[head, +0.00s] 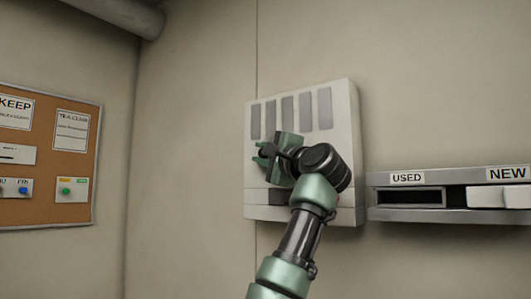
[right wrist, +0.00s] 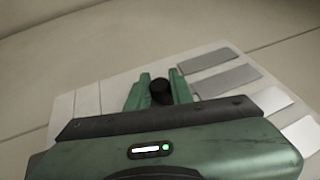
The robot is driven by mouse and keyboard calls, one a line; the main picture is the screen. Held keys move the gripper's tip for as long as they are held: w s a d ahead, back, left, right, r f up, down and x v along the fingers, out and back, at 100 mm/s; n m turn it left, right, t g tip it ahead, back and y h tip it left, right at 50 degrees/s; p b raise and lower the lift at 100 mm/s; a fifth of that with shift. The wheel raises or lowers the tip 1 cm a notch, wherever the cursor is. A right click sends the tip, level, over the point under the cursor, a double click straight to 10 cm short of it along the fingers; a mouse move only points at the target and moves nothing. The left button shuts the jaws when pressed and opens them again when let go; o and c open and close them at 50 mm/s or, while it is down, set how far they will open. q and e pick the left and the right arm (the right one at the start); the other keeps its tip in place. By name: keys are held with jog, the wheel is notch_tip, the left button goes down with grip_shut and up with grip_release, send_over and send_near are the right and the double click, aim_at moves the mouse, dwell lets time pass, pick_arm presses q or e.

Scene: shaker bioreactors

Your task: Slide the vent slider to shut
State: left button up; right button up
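The vent panel (head: 345,130) is a pale wall plate with a row of grey louvre slats; its lower part is partly hidden by my right arm. A dark round knob, seemingly the vent slider's (right wrist: 160,91), stands out from the panel in the right wrist view. My right gripper (head: 259,155) is at the panel's left side, below the slats. Its two green fingers (right wrist: 160,86) are on either side of the knob. I cannot tell whether they press on it. The slider's track is hidden. My left gripper is not in view.
A grey wall rack (head: 450,216) with USED and NEW labels is at the right, close to the panel. A cork board (head: 45,211) with notices hangs at the left. A pipe (head: 120,14) runs along the top left. Bare wall lies between board and panel.

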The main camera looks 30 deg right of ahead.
aim_at(264, 156)
jog(key=o, duration=0.3)
jog(key=shift+w+a+f, duration=0.15)
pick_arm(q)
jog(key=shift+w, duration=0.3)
pick_arm(e)
jog(key=shift+o, duration=0.2)
jog(key=b+v, duration=0.4)
jog(key=v, duration=0.2)
jog(key=shift+s+f, duration=0.1)
jog(key=shift+s, duration=0.25)
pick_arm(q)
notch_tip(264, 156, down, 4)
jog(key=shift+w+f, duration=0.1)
pick_arm(e)
jog(key=shift+s, duration=0.6)
